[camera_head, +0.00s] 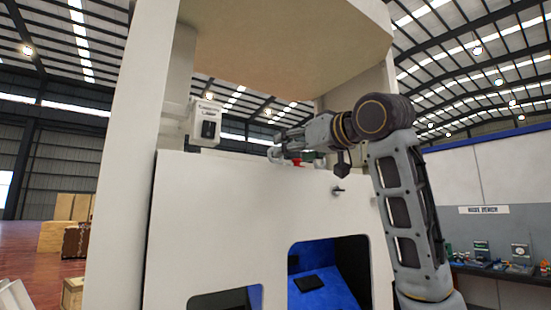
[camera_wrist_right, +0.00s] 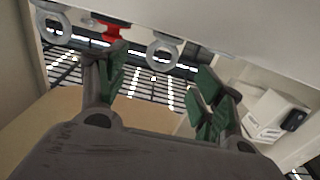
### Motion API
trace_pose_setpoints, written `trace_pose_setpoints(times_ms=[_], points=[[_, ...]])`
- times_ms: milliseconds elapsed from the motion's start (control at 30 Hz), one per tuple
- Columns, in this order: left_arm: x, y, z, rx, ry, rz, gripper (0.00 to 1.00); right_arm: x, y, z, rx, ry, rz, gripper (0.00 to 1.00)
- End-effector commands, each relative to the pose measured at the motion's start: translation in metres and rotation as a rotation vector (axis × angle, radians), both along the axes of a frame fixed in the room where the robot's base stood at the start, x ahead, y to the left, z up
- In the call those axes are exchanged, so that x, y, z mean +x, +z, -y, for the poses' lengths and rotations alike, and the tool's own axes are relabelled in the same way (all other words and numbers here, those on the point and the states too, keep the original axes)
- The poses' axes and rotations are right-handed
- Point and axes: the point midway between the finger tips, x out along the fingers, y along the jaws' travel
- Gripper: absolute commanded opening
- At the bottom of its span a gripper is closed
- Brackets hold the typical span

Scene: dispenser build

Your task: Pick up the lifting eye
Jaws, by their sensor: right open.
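In the right wrist view a grey ring-shaped lifting eye (camera_wrist_right: 165,56) stands on the edge of a white panel, between my fingers in the picture. A second grey ring (camera_wrist_right: 52,25) is at the upper left of that view. My right gripper (camera_wrist_right: 160,78) is open and empty, with its green-padded fingers spread apart. I cannot tell how far the fingers are from the ring. In the head view my right gripper (camera_head: 279,143) is over the top edge of the white panel, close to a grey ring (camera_head: 274,155). My left gripper is out of view.
A red part (camera_wrist_right: 113,31) sits between the rings; it also shows in the head view (camera_head: 297,162). A small white labelled box (camera_head: 206,123) is on the left post. The white cabinet (camera_head: 225,230) has an overhanging roof (camera_head: 285,45). A workbench (camera_head: 495,270) stands far right.

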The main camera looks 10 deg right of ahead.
Motion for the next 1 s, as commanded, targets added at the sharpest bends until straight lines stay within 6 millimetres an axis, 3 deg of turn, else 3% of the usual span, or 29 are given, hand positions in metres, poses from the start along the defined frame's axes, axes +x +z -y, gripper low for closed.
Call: trace_pose_setpoints(times_ms=[167,667,1000], points=[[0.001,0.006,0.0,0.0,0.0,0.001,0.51,0.014,0.0,-0.006,0.0,-0.001,-0.001,0.68],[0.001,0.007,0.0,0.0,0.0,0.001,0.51,0.017,0.0,-0.007,-0.001,0.0,0.0,0.68],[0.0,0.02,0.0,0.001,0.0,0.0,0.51,0.036,0.003,-0.018,0.0,0.001,-0.001,0.68]])
